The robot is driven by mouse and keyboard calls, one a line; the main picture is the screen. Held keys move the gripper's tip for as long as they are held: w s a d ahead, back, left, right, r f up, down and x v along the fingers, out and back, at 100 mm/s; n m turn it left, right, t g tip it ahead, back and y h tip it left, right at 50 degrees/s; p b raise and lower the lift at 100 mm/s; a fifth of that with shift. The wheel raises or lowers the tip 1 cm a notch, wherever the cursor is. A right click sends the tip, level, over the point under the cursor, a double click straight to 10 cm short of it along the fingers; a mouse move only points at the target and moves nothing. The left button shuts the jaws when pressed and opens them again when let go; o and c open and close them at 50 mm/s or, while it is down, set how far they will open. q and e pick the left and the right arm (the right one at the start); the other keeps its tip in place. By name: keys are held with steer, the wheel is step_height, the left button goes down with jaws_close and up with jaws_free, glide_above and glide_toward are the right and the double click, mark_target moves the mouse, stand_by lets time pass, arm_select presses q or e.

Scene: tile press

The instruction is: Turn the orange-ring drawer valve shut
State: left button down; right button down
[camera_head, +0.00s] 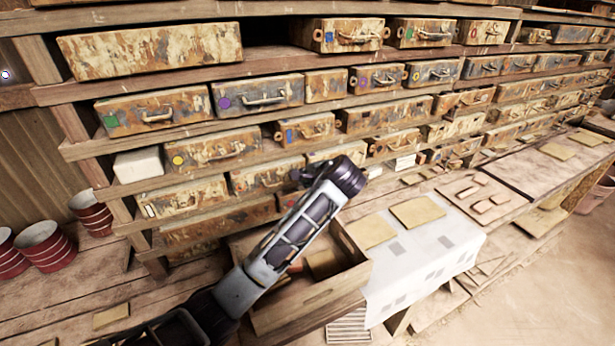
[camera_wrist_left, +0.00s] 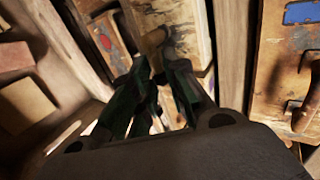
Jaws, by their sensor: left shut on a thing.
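My left gripper (camera_head: 300,175) reaches from the bottom of the head view to the drawer fronts, its fingers small and partly hidden by my wrist. In the left wrist view its dark green fingers (camera_wrist_left: 160,66) are close together at a weathered drawer front (camera_wrist_left: 186,32). My right gripper is not in view.
A drawer with a blue label (camera_wrist_left: 305,12) and a handle (camera_wrist_left: 304,112) is at the right of the wrist view; a red-marked drawer (camera_wrist_left: 104,40) is at left. In the head view, an open wooden box (camera_head: 300,305) lies under my arm. Red buckets (camera_head: 45,250) stand left.

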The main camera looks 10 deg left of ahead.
arm_select(q)
steer(key=c, duration=1.6)
jaws_free()
steer(key=shift+o, duration=0.2)
steer(key=v, duration=1.2)
steer(key=shift+d+f, duration=0.15)
